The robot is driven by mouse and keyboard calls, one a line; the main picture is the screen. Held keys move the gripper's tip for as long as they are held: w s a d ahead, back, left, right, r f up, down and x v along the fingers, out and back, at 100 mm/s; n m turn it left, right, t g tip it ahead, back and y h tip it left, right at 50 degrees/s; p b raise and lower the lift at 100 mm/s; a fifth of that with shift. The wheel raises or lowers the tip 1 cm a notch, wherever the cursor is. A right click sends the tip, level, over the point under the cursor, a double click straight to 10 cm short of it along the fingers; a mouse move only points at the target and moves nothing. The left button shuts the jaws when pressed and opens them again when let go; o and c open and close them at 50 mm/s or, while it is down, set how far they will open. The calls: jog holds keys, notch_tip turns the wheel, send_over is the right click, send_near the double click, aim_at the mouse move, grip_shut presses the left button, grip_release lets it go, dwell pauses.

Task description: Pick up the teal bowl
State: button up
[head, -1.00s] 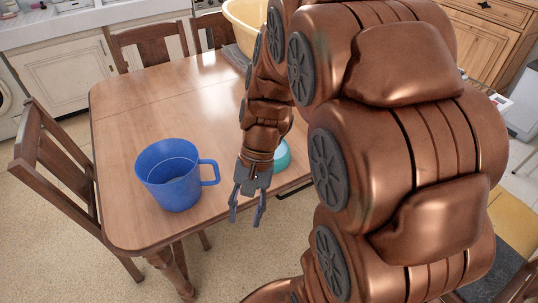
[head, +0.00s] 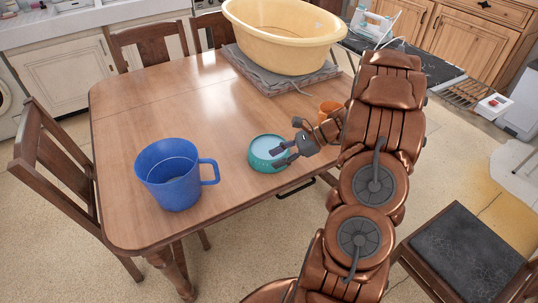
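The teal bowl (head: 259,163) is small and round with a pale inside. It stands upright on the wooden table (head: 140,110), near the table's front right edge. My gripper (head: 277,157) reaches in from the right, its fingers apart and pointing left at the bowl's right side. The fingertips overlap the bowl's right rim in this view. I cannot tell whether they touch it. Nothing is seen held between the fingers.
A large blue mug (head: 168,184) stands left of the bowl. An orange cup (head: 328,109) is behind my wrist. Wooden chairs (head: 52,165) surround the table. The table's middle is clear.

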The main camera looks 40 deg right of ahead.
aim_at(269, 160)
jog(key=d+f+m, duration=0.1)
jog(key=d, duration=0.1)
jog(key=d+f+m+t, duration=0.1)
jog(key=d, duration=0.1)
jog(key=d+f+t, duration=0.1)
jog(key=d, duration=0.1)
jog(key=shift+w+m, duration=0.25)
jog(key=shift+m, duration=0.15)
jog(key=shift+w+p+x, duration=0.15)
jog(key=shift+p+x, duration=0.5)
jog(key=shift+x, duration=1.25)
jog(key=shift+w+p+x, duration=0.15)
jog(key=shift+p+x, duration=0.5)
jog(key=shift+x, duration=1.3)
jog(key=shift+d+r, duration=0.1)
jog(key=shift+d, duration=0.1)
grip_shut()
